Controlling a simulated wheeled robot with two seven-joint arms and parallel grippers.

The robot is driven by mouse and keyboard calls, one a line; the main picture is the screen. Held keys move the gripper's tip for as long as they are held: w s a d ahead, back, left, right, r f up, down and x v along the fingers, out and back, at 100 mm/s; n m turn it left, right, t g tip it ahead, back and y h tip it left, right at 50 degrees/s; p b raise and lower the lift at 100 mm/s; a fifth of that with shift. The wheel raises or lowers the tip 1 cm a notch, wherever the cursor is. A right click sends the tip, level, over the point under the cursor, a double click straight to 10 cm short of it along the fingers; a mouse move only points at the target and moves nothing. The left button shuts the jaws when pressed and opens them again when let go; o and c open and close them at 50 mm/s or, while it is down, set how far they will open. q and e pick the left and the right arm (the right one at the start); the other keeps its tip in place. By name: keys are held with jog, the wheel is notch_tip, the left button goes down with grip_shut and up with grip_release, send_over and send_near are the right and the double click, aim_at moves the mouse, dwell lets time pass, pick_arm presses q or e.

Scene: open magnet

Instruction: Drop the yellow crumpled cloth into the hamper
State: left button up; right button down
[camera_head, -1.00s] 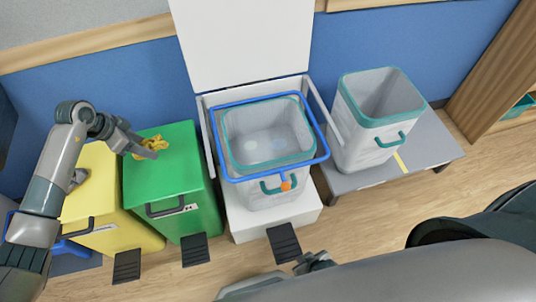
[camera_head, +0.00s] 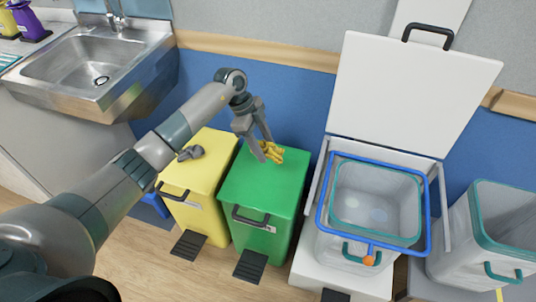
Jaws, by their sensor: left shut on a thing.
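The yellow crumpled cloth (camera_head: 271,152) is at the top of the closed green bin (camera_head: 262,190). My left gripper (camera_head: 264,155) reaches down from above and is shut on the cloth; its fingers hide part of it. I cannot tell whether the cloth still touches the green lid. To the right, a white bin (camera_head: 333,258) has its lid (camera_head: 400,95) raised, with a pale teal-rimmed tub (camera_head: 345,203) in it and a blue frame (camera_head: 323,222) around the tub's top. The tub looks empty. Which container is the hamper is not marked. My right gripper is out of view.
A closed yellow bin (camera_head: 198,175) with a small grey item (camera_head: 190,153) on its lid stands left of the green one. Another open teal-rimmed bin (camera_head: 465,235) is at far right. A steel sink (camera_head: 95,62) is upper left. Pedals stick out over the floor.

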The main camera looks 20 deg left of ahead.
pick_arm(q)
jog(key=r+m+g, duration=0.1)
jog(key=m, duration=0.1)
jog(key=d+r+m+g+y, duration=0.1)
jog(key=r+m, duration=0.1)
jog(key=m, duration=0.1)
jog(key=r+m, duration=0.2)
jog(key=shift+w+d+r+m+g, duration=0.1)
jog(key=shift+w+d+m+g, duration=0.05)
jog(key=shift+m+g, duration=0.25)
jog(key=r+m+y, duration=0.1)
jog(key=m, duration=0.1)
jog(key=r+m+g+y, duration=0.1)
jog(key=m, duration=0.2)
jog(key=s+r+m+y, duration=0.1)
jog(key=m, duration=0.1)
jog(key=shift+d+r+m, duration=0.35)
jog(key=shift+r+m, duration=0.05)
jog(key=s+a+r+n+t, duration=0.1)
jog(key=s+r+n+t, duration=0.3)
jog(key=n, duration=1.3)
jog(key=s+a+r+n+t, duration=0.2)
jog(key=s+r+n+t, duration=0.2)
jog(key=n, duration=1.3)
jog(key=shift+s+a+r+t+y, duration=0.15)
jog(key=shift+s+r+t+y, duration=0.15)
jog(key=shift+s+r, duration=0.85)
jog(key=shift+s+f, duration=0.3)
